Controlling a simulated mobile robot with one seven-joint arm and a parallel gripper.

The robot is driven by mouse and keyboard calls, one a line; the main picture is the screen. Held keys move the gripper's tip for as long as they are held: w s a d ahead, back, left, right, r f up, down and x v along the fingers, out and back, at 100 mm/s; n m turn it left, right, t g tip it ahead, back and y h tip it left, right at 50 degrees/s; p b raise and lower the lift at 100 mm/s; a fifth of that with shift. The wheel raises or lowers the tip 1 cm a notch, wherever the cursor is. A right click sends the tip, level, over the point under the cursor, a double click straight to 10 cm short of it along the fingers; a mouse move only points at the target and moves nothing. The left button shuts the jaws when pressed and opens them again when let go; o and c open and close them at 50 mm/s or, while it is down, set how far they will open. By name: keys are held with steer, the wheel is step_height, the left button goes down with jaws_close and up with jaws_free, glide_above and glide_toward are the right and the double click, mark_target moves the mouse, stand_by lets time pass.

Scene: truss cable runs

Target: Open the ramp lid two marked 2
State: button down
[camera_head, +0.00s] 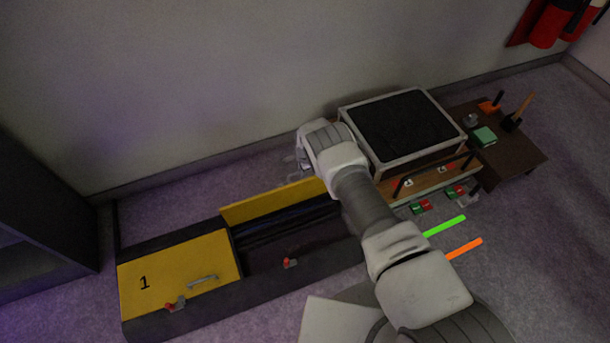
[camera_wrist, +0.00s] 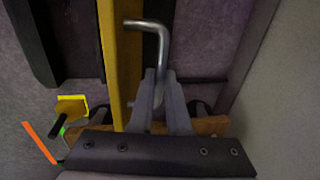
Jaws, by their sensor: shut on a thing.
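Lid two (camera_head: 275,203) is a yellow panel standing up on edge along the back of the cable ramp, its number not visible from here. The open channel (camera_head: 285,228) below it shows dark cables. In the wrist view the lid (camera_wrist: 120,70) appears nearly edge-on, with a bent metal handle (camera_wrist: 162,38) on its right side. My gripper (camera_wrist: 160,78) is shut on this handle, its fingers at the handle's lower part. In the head view my gripper (camera_head: 304,165) is at the raised lid's right end, largely hidden by my wrist.
Yellow lid one (camera_head: 185,270), marked 1, lies closed at left with a handle and red latch. Another red latch (camera_head: 290,262) sits on the front rim. A black-topped case (camera_head: 402,125) and a small table (camera_head: 510,150) stand right. The wall is close behind.

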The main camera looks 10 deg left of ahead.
steer(key=shift+w+a, duration=0.45)
steer(key=shift+w, duration=0.3)
steer(key=c, duration=0.9)
jaws_free()
steer(key=shift+r, duration=0.1)
steer(key=s+r+p, duration=0.1)
steer(key=r+p, duration=0.1)
steer(key=r, duration=0.3)
steer(key=s+d+r+p, duration=0.1)
steer(key=r+p, duration=0.2)
steer(key=r, duration=0.3)
steer(key=s+d+r+p, duration=0.1)
steer(key=r+p, duration=0.2)
steer(key=r, duration=0.3)
steer(key=shift+f, duration=0.1)
